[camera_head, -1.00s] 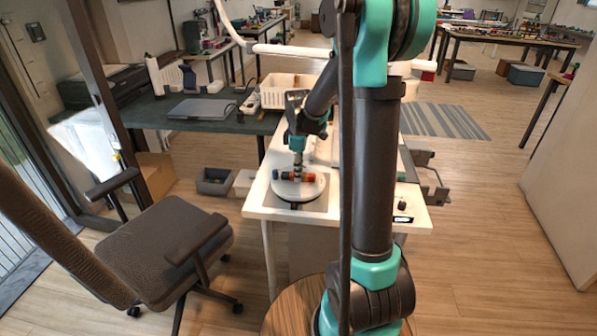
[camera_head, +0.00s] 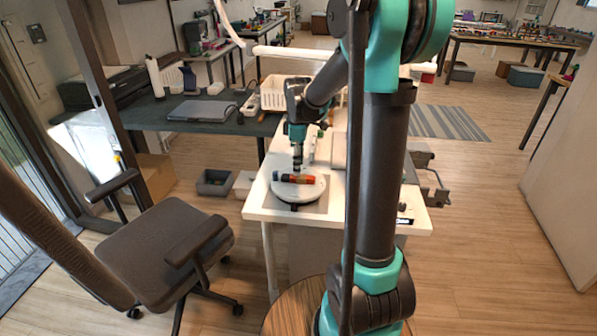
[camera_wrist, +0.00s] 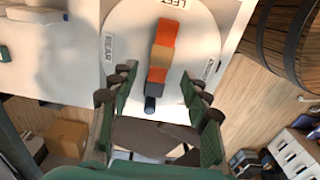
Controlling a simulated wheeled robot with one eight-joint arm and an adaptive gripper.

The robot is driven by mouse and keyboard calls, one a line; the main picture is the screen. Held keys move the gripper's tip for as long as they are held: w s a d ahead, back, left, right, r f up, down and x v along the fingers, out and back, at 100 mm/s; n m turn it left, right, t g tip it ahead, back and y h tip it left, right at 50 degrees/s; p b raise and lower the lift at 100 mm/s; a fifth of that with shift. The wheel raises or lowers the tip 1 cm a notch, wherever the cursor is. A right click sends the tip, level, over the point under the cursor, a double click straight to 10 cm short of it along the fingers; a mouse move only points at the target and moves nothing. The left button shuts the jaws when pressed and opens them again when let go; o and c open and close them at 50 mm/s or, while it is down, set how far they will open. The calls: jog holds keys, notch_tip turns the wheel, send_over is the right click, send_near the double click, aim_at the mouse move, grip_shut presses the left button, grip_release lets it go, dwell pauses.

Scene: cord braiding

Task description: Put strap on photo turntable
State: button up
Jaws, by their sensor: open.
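The strap (camera_wrist: 160,52), an orange, tan and dark rolled piece, lies on the white round photo turntable (camera_wrist: 205,42). In the wrist view its dark end points toward my gripper (camera_wrist: 158,88), whose fingers are spread wide on either side of that end, with nothing held between them. In the head view the strap (camera_head: 298,179) lies across the turntable top (camera_head: 301,197), and my gripper (camera_head: 298,166) is just above and behind it. The turntable's printed labels, including LEFT and REAR, show near its rim.
The turntable stands on a white table (camera_head: 264,208). A white basket (camera_head: 273,97) and a dark desk (camera_head: 160,112) are behind. An office chair (camera_head: 165,245) is at left. A wooden barrel (camera_wrist: 290,40) shows at right in the wrist view.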

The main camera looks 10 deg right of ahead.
notch_tip(320, 180, up, 3)
jog(key=shift+r, duration=0.1)
jog(key=shift+s, duration=0.2)
jog(key=s+d+f+m+t, duration=0.2)
jog(key=s+f+m, duration=0.3)
jog(key=s, duration=0.5)
jog(key=s+d+f+m+t, duration=0.2)
jog(key=s+f+m, duration=0.3)
jog(key=s+m, duration=0.4)
jog(key=s, duration=0.2)
jog(key=shift+s+f, duration=0.15)
jog(key=shift+s, duration=0.15)
jog(key=shift+d, duration=0.15)
